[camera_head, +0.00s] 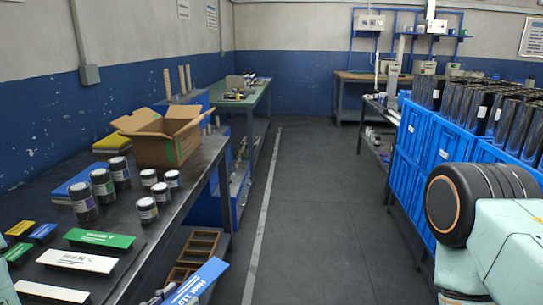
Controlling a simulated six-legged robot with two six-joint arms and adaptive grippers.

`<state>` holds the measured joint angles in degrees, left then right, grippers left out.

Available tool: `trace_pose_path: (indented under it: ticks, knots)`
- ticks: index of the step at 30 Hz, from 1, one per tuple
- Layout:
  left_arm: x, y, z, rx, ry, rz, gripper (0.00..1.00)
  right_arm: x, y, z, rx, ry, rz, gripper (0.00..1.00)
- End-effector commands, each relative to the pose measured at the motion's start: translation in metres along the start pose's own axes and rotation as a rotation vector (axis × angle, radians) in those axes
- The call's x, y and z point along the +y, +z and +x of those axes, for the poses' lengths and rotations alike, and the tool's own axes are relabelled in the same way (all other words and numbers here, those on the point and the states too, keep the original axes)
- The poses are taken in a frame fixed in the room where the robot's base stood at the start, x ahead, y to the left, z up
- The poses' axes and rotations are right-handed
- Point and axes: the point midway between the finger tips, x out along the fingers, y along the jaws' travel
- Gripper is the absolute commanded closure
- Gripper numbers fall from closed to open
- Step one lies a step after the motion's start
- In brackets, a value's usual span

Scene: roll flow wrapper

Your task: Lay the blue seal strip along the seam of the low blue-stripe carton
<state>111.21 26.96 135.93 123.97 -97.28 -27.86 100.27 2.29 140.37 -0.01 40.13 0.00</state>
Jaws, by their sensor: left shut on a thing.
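A blue strip (198,282) with white lettering slants up from the bottom edge, in front of the table. My left gripper (166,294) shows only in small part at the bottom edge, at the strip's lower left end, and is shut on it. The rest of that gripper is cut off by the frame. I cannot make out a low carton with a blue stripe. The only clear carton is an open brown one (158,146) with raised flaps at the table's far end. My right gripper is out of view; part of my right arm shows at the right.
The dark left table (129,219) holds several dark jars, flat green (99,238) and white (77,261) pieces, and a blue flat piece (80,187). Brown trays (196,247) sit below. Blue crates (412,133) with dark rolls stand right. The middle floor is clear.

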Motion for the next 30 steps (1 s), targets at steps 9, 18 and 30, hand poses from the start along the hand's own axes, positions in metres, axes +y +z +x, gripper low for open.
trace_pose_path:
  ticks: [9, 18, 30]
  knots:
    - [0.010, -0.007, -0.010, 0.000, 0.045, 0.000, 0.94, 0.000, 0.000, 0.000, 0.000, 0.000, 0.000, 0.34]
    - [0.008, -0.005, -0.008, -0.002, 0.033, 0.000, 0.94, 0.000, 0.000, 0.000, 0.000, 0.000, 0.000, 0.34]
    - [-0.051, 0.036, 0.028, -0.007, -0.367, 0.011, 0.94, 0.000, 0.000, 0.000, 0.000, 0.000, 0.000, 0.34]
